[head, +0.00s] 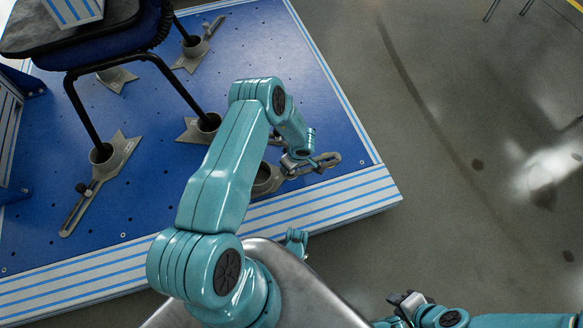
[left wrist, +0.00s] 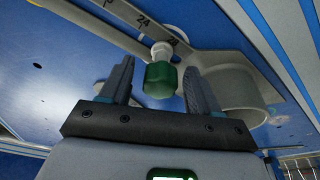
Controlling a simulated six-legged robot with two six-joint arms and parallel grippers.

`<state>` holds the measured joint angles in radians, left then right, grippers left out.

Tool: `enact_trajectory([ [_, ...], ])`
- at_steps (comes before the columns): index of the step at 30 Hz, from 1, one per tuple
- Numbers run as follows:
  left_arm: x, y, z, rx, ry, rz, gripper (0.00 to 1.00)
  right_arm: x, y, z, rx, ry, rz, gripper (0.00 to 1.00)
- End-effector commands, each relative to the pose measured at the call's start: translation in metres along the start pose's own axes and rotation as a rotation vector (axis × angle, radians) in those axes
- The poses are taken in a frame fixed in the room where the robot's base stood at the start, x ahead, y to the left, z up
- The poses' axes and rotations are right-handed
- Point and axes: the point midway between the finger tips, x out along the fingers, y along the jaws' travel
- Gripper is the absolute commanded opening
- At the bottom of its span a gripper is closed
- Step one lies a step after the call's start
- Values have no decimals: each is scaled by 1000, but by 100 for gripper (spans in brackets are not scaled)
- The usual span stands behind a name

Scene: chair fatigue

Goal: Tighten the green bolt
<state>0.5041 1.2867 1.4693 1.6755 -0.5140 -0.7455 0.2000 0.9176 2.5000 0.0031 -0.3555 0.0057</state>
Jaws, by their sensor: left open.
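The green bolt (left wrist: 160,80) shows in the left wrist view, with a pale collar between it and a grey slotted bracket marked with numbers (left wrist: 135,18). My left gripper (left wrist: 158,88) is open, with one finger on each side of the bolt. A gap shows on both sides of the bolt. In the head view my left arm reaches over the blue platform, and its gripper (head: 296,162) is small and partly hidden beside the grey bracket (head: 325,161). The bolt cannot be made out there. My right gripper (head: 408,303) is low at the right; its jaws are unclear.
A dark chair (head: 95,40) stands on the blue platform (head: 150,195), its legs in grey cup brackets. Another bracket (head: 80,207) lies at the left. A grey cup (left wrist: 232,92) is close to the right finger. The floor at the right is clear.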

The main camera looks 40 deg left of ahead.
Motion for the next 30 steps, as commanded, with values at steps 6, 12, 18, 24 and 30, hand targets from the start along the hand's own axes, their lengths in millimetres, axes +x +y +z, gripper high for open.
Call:
enact_trajectory([
  [6,0,0,0,4,0,1,23,0,0,0,0,0,0,30],
  [12,-1,0,-1,54,0,13,6,-1,0,0,0,0,0,30],
  [18,-1,0,-1,324,-1,82,6,-3,-1,0,0,0,0,30],
  [24,0,0,0,349,-1,89,6,-3,-1,0,0,0,0,30],
  [30,0,-1,-1,510,-3,129,6,-3,-1,0,0,0,0,30],
])
